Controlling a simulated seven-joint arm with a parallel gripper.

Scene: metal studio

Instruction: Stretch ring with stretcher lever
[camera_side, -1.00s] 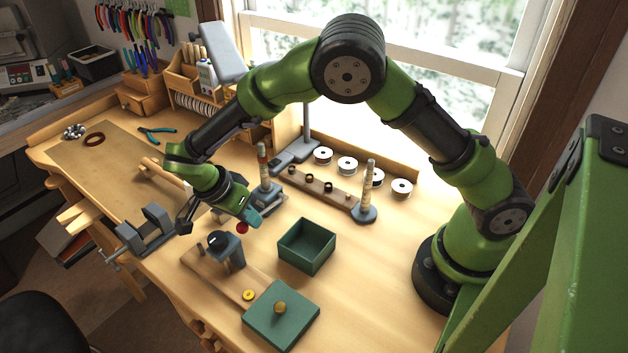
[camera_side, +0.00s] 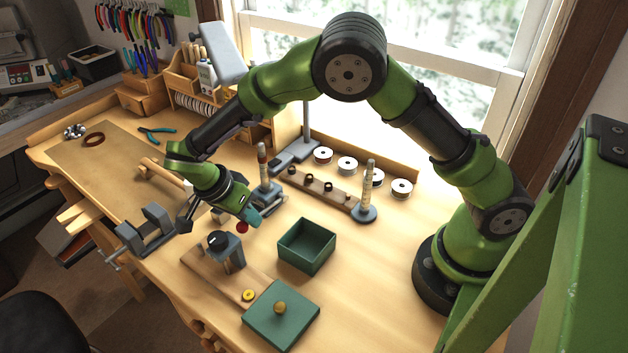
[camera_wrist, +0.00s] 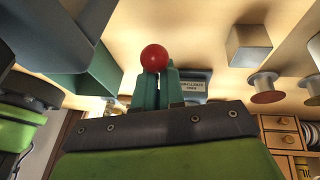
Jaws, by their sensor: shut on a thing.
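My gripper (camera_side: 247,219) is low over the middle of the bench, with its teal fingers pointing down. It is shut on a red ball knob (camera_side: 242,227), which looks like the lever's end. In the wrist view the red knob (camera_wrist: 154,57) sits at the tips of the two fingers (camera_wrist: 155,75). The lever's shaft is hidden. Behind the gripper stands a tapered upright post (camera_side: 263,165) on a grey base (camera_side: 266,196), apparently the stretcher. A grey labelled block (camera_wrist: 194,84) shows behind the fingers; its lettering is too small to read surely. I cannot make out a ring on the post.
A dark-topped grey block (camera_side: 226,250) on a wooden board stands just in front of the gripper. An open green box (camera_side: 307,246) is to the right, its knobbed lid (camera_side: 281,316) in front. A ring rack (camera_side: 320,187) and graduated mandrel (camera_side: 368,190) stand behind. Bench is clear at right.

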